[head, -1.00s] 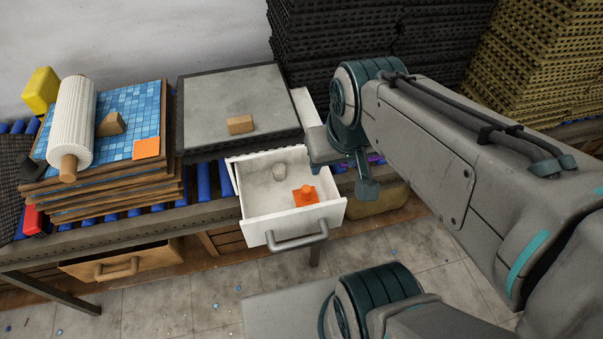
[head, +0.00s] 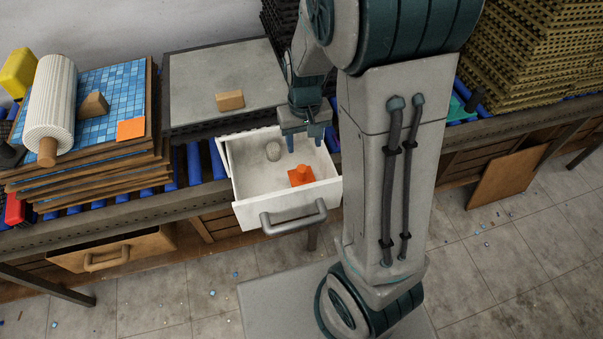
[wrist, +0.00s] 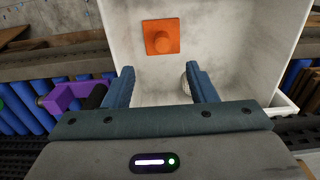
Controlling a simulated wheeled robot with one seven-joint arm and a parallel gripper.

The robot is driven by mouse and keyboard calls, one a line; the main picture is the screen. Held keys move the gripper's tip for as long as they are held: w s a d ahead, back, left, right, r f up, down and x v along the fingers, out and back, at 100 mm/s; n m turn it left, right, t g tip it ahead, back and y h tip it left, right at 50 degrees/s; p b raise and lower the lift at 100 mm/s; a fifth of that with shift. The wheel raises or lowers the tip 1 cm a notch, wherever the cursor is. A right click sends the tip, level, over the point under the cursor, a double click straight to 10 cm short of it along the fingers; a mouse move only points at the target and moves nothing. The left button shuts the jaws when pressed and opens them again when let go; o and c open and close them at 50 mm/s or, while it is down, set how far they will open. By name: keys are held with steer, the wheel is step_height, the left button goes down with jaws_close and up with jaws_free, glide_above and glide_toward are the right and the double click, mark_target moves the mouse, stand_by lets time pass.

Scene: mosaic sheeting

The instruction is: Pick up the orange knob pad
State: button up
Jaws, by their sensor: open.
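The orange knob pad (head: 301,176), a flat square with a round knob on top, lies in the open white drawer (head: 246,218). My gripper (head: 304,138) is open and empty, above the back part of the drawer. In the wrist view its two blue fingers (wrist: 162,85) stand wide apart, and nothing is between them.
A small grey-white round object (head: 273,151) sits in the drawer, left of the pad; my right finger partly hides it in the wrist view. A grey-topped board with a wooden block (head: 230,100) is behind the drawer. A purple object (wrist: 68,95) lies left of my gripper.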

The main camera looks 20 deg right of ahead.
mark_target(302, 168)
step_height(302, 168, down, 8)
steer(key=shift+r, duration=0.1)
steer(key=shift+w+a+f, duration=0.1)
steer(key=shift+f, duration=1.3)
steer(key=shift+w+a+f, duration=0.1)
steer(key=shift+f, duration=1.3)
steer(key=shift+c, duration=0.2)
steer(key=c, duration=1)
